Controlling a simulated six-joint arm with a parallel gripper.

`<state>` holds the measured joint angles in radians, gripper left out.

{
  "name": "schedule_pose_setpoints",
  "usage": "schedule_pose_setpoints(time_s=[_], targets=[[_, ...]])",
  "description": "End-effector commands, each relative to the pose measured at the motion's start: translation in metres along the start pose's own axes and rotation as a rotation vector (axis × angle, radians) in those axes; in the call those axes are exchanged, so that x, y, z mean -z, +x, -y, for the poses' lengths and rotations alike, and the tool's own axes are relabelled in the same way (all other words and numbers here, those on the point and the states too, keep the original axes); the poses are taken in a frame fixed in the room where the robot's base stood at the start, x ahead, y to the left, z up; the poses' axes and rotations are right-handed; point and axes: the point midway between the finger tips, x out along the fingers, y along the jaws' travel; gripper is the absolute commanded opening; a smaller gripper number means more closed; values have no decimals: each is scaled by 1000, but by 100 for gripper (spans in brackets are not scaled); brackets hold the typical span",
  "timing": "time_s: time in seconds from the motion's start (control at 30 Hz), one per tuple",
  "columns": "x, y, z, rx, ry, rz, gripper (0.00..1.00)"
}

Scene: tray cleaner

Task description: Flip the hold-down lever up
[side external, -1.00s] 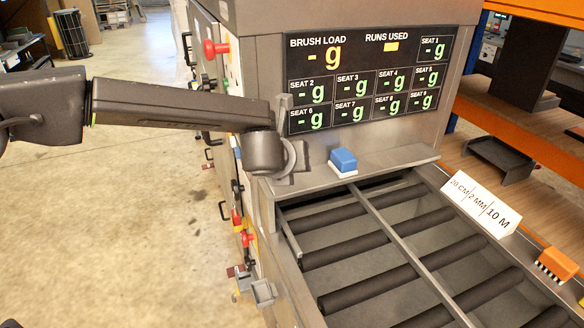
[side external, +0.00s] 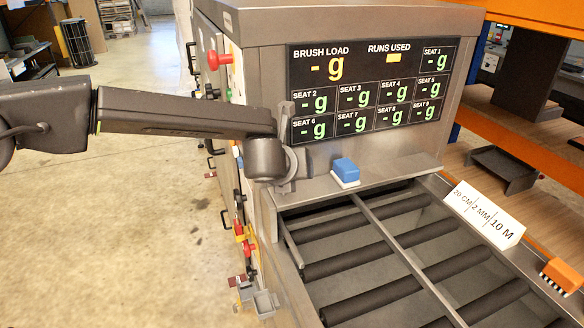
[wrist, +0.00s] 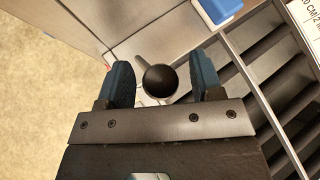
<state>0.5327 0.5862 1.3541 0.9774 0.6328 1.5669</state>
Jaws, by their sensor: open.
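A dark round knob (wrist: 160,79) shows in the wrist view, with a short grey bar (wrist: 142,55) running up-left from it; it looks like the hold-down lever's end. My gripper (wrist: 162,82) is open, with one blue-padded finger on each side of the knob. Clear gaps show between the knob and both pads, so the gripper is not clamped on it. How far the knob lies below the fingertips is hard to tell. In the side view my arm reaches in from the left to the machine's front-left corner, and the lever and fingers cannot be made out there.
A blue-and-white block (side external: 345,172) sits on the ledge right of my arm's end. A display panel (side external: 368,92) is just behind. Below lies the roller bed (side external: 400,262). Knobs and grey brackets (side external: 265,302) stick out from the machine's left side; open floor lies left.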

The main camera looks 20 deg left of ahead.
Motion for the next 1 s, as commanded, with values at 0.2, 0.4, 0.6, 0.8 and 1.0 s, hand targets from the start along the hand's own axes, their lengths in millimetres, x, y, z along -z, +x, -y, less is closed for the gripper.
schedule_pose_setpoints(time_s=[0.2,0.4,0.6,0.8,1.0], targets=[[1,-8,1,0,0,-1,60],[0,-43,1,3,0,0,60],[0,-89,0,3,0,1,60],[0,-123,1,3,0,0,60],[0,-137,0,1,0,0,60]])
